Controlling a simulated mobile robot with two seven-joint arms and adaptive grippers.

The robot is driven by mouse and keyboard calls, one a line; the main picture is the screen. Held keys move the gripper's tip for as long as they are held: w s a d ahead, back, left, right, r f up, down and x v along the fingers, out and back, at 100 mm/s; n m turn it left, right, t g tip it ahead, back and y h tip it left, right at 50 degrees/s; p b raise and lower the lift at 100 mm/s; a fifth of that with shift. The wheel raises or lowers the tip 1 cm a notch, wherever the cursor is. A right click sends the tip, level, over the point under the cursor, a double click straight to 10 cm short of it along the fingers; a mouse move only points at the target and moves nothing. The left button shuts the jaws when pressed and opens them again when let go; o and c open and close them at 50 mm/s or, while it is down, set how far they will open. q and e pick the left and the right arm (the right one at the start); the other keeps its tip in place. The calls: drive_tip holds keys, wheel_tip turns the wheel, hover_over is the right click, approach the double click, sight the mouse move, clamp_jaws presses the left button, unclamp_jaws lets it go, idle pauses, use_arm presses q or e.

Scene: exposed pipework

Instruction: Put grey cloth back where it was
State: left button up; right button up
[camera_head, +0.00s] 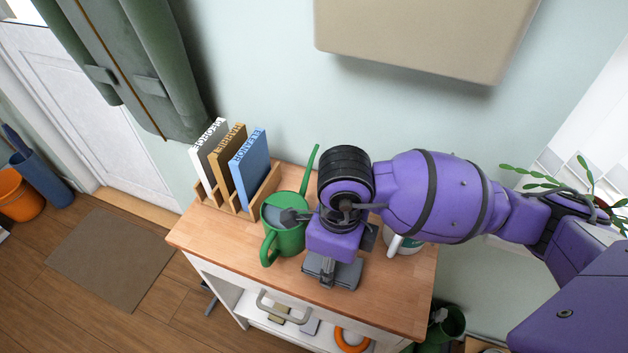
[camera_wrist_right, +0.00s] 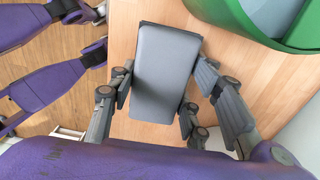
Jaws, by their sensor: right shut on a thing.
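The grey cloth (camera_wrist_right: 166,78) looks like a flat, folded rectangle in the right wrist view. It lies between the fingers of my right gripper (camera_wrist_right: 160,100), which is shut on it. In the head view the cloth (camera_head: 347,274) shows at the front of the wooden tabletop (camera_head: 395,300), below my right gripper (camera_head: 331,268). I cannot tell whether it touches the tabletop. My right wrist hides part of the area behind it. My left gripper is not in view.
A green watering can (camera_head: 285,238) stands just left of my right gripper. Books (camera_head: 248,168) stand in a wooden rack at the back left. A white container (camera_head: 402,245) is partly hidden behind my right arm. The tabletop's front right is clear.

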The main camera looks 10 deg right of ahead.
drive_tip(key=shift+f, duration=0.25)
drive_tip(key=o, duration=1.3)
drive_tip(key=shift+w, duration=0.1)
drive_tip(key=shift+o, duration=0.2)
drive_tip(key=shift+r, duration=0.2)
wheel_tip(320, 180, up, 12)
drive_tip(key=shift+w+d+p, duration=0.15)
drive_tip(key=shift+w+p, duration=0.05)
drive_tip(key=shift+p, duration=0.25)
